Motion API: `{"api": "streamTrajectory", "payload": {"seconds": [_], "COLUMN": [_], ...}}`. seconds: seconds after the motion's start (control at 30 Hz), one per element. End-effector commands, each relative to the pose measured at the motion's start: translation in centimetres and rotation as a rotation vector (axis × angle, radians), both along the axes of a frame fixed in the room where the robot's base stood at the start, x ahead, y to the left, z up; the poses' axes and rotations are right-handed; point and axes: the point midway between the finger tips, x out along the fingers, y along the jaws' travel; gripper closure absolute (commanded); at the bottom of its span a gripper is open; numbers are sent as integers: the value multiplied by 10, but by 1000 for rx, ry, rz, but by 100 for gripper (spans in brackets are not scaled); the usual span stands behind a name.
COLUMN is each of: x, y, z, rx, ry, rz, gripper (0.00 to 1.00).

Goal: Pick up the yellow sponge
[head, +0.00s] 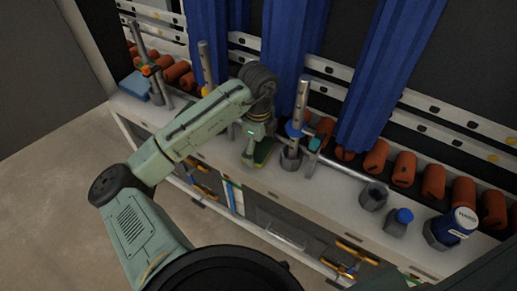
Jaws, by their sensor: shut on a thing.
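My gripper (256,150) points down over the white ledge, near the middle of the head view. It is shut on the yellow sponge (263,154), which shows as a small green and yellow patch at the fingertips. Most of the sponge is hidden behind the gripper. I cannot tell whether the sponge touches the ledge or is lifted off it.
The white ledge (330,185) carries metal posts in grey holders, one post (301,105) just right of my gripper. A blue block (134,85) lies at the left end and a blue-white can (460,222) stands at the right. Orange rollers (403,168) and blue curtains (385,80) stand behind.

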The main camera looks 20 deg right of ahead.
Motion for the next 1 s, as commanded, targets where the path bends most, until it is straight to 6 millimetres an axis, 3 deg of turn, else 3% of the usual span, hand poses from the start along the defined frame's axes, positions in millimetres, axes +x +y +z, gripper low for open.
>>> {"api": "streamTrajectory", "payload": {"seconds": [0.23, 0.47, 1.0], "x": [0, -2, -115], "y": [0, 0, 69], "z": [8, 36, 47], "rx": [-1, -1, 1], "ry": [-1, -1, -1], "rz": [-1, -3, -1], "gripper": [31, 31, 31]}}
